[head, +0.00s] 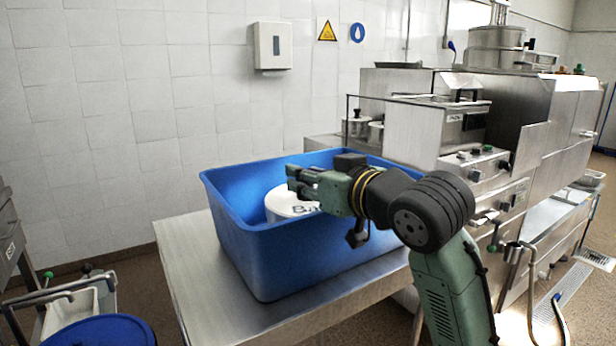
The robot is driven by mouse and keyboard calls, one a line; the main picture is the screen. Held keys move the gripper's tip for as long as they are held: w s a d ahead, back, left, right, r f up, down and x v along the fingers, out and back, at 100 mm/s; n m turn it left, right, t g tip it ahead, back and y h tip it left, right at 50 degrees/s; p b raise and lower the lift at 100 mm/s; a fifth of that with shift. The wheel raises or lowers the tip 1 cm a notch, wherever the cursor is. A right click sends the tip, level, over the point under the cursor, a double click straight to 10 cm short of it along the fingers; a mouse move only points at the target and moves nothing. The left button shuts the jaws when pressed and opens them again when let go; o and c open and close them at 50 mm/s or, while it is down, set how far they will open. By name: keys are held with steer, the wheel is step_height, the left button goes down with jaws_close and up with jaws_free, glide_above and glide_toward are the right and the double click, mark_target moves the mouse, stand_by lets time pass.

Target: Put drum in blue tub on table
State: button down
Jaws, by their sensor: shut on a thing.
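The blue tub (288,254) stands on a steel table (193,262). The drum (283,204) is white with dark lettering on it. It shows inside the tub's outline, its lower part hidden by the tub's front wall. I cannot tell whether it touches the tub's floor. My gripper (303,183) reaches over the tub's right side and is shut on the drum at its upper edge. The fingertips are partly hidden, and my arm covers the tub's right rim.
Steel kitchen machines (470,130) stand close on the right and behind the table. A tiled wall with a dispenser (272,46) is at the back. Another blue container (100,331) is at the lower left. The table's left front part is bare.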

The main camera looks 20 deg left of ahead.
steer(key=shift+f, duration=0.2)
steer(key=c, duration=1.2)
jaws_free()
steer(key=shift+s+a+f, duration=0.1)
steer(key=shift+a+f, duration=0.05)
steer(key=shift+f, duration=0.1)
steer(key=shift+c, duration=0.2)
steer(key=shift+r+p, duration=0.35)
steer(key=shift+r, duration=0.1)
steer(key=shift+d+r, duration=0.1)
steer(key=shift+d, duration=0.1)
steer(key=b+v, duration=0.3)
steer(key=v, duration=0.8)
steer(key=shift+d+r, duration=0.3)
steer(key=shift+r, duration=0.05)
steer(key=shift+s, duration=0.15)
